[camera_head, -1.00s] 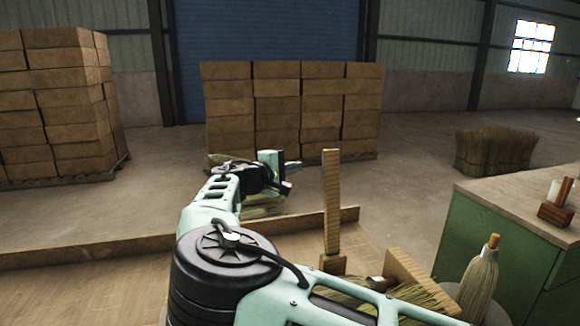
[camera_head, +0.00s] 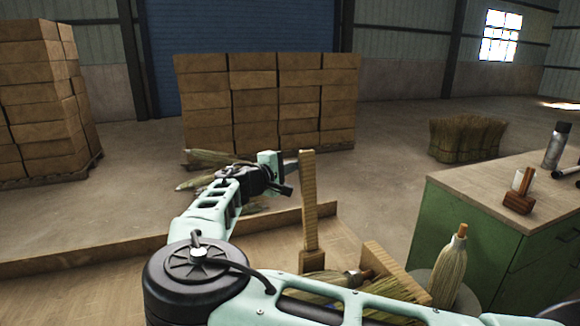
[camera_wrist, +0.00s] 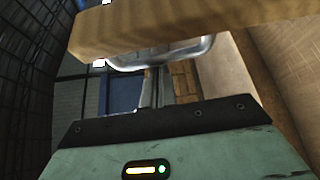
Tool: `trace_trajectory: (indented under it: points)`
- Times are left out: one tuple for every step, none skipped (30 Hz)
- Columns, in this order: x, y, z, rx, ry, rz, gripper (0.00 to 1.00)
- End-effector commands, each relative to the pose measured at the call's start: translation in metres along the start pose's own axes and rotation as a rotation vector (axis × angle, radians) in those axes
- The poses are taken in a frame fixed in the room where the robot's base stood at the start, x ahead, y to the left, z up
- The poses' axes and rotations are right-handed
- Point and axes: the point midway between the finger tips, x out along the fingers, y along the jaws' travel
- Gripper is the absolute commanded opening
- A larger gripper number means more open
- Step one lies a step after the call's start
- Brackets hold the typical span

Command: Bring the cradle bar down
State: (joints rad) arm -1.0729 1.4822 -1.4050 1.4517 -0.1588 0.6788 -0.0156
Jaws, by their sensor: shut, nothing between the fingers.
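The cradle bar, which I take to be the upright wooden bar (camera_head: 309,205), stands on the bench and leans very little. My gripper (camera_head: 288,171) is beside its upper part, on the left in the head view, with the fingers shut and empty. In the wrist view a wooden bar (camera_wrist: 190,25) crosses the top of the picture, with a curved metal piece (camera_wrist: 165,55) just under it. The shut fingers (camera_wrist: 155,82) point forward below that bar. I cannot tell whether they touch it.
A broom head (camera_head: 330,278) lies by the bar's foot beside a slanted wooden board (camera_head: 392,268). An upright hand broom (camera_head: 449,270) stands near the green cabinet (camera_head: 475,245). Stacked boxes (camera_head: 265,100) are behind. A low wooden edge (camera_head: 110,255) runs along the left.

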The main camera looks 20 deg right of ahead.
Motion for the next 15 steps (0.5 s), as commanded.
trace_trajectory:
  points:
    - [0.0,0.0,0.0,0.0,0.0,0.0,0.0]
    - [0.0,0.0,0.0,0.001,0.0,0.0,0.0]
    - [0.0,0.0,0.001,0.002,0.0,0.001,0.0]
    - [-0.001,-0.001,0.001,0.004,0.0,0.002,0.0]
    - [-0.001,-0.001,0.002,0.007,0.0,0.004,0.0]
    - [-0.002,-0.001,0.003,0.013,-0.001,0.007,0.0]
    - [-0.003,-0.001,0.004,0.019,-0.001,0.011,0.0]
    - [-0.004,-0.001,0.006,0.026,-0.001,0.015,0.0]
    - [-0.005,-0.001,0.009,0.037,-0.001,0.022,0.0]
    - [-0.007,-0.001,0.011,0.047,0.0,0.028,0.0]
    - [-0.009,-0.001,0.013,0.059,0.001,0.035,0.0]
    - [-0.011,-0.001,0.018,0.077,-0.001,0.046,0.0]
    - [-0.013,-0.001,0.021,0.092,-0.001,0.055,0.0]
    - [-0.016,-0.001,0.025,0.109,-0.001,0.065,0.0]
    - [-0.019,-0.001,0.031,0.133,0.0,0.08,0.0]
